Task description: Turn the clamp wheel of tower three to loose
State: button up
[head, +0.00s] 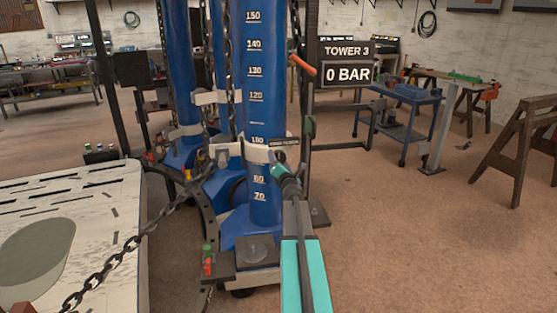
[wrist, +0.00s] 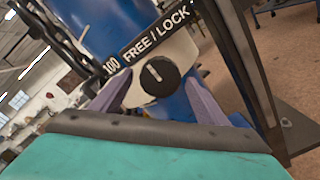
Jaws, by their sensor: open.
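Tower three is a blue column (head: 262,205) with white height numbers, beside a sign (head: 346,62) reading "TOWER 3" and "0 BAR". A pale clamp collar (head: 257,153) rings it near the 100 mark. In the wrist view, the clamp wheel (wrist: 159,74) is a round black knob with a small white mark, under a "FREE / LOCK" label (wrist: 155,30). I cannot tell which word the mark points to. My gripper (wrist: 158,88) is open, with one finger on each side of the wheel; contact is unclear. In the head view, my gripper (head: 279,170) is at the collar and hides the wheel.
Other blue towers (head: 182,80) stand behind and left. A chain (head: 130,245) crosses the left foreground above a pale panel (head: 75,215). A dark upright with an orange handle (head: 302,65) stands close right of the column. The floor to the right is open before a blue cart (head: 402,100).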

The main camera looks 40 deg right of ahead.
jog(key=shift+x, duration=0.9)
jog(key=c, duration=1)
